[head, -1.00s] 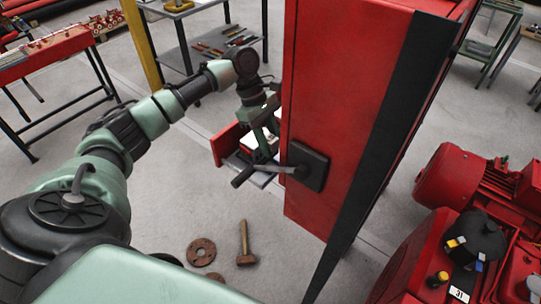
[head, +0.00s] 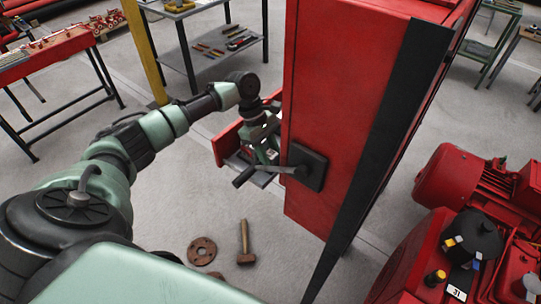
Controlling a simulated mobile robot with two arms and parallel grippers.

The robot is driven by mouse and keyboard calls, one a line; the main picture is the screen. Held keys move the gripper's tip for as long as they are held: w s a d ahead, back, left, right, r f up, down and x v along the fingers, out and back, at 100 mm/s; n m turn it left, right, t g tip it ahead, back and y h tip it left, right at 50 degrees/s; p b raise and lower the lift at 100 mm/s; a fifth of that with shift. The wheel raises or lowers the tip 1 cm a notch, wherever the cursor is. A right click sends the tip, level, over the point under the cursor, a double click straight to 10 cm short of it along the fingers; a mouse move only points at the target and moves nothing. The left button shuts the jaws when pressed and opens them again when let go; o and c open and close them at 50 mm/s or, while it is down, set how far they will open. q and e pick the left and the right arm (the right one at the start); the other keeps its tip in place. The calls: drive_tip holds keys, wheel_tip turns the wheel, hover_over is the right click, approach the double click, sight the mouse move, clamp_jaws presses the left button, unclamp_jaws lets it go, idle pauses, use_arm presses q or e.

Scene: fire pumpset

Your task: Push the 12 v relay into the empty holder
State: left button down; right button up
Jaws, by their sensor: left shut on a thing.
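My left arm reaches in from the left to the open red cabinet, and its gripper (head: 265,152) points down just above the low red-fronted part beside the cabinet's side wall. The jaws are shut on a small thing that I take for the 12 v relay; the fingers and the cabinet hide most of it. The empty holder cannot be made out; the inside of the red cabinet (head: 335,110) is hidden behind its side wall. My right gripper is not in view.
A black handle (head: 306,168) juts from the cabinet's side close to my gripper. A hammer (head: 245,243) and a rusty flange (head: 201,250) lie on the floor. A red pump (head: 465,180) stands at the right, and a tool table (head: 215,50) stands behind.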

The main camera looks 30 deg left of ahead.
use_arm(q)
drive_tip(key=shift+s+f, duration=0.3)
drive_tip(key=shift+f, duration=0.25)
drive_tip(key=c, duration=1.1)
unclamp_jaws()
drive_tip(key=shift+d+f, duration=0.1)
drive_tip(key=shift+c, duration=0.2)
drive_tip(key=shift+o, duration=0.5)
drive_tip(key=shift+f, duration=0.1)
drive_tip(key=shift+b, duration=0.3)
drive_tip(key=v, duration=0.8)
drive_tip(key=b+v, duration=0.1)
drive_tip(key=v, duration=0.3)
drive_tip(key=shift+w+d+r, duration=0.1)
drive_tip(key=shift+w+r, duration=0.3)
drive_tip(key=shift+r, duration=0.1)
drive_tip(key=shift+a+r, duration=0.2)
drive_tip(key=shift+r, duration=0.15)
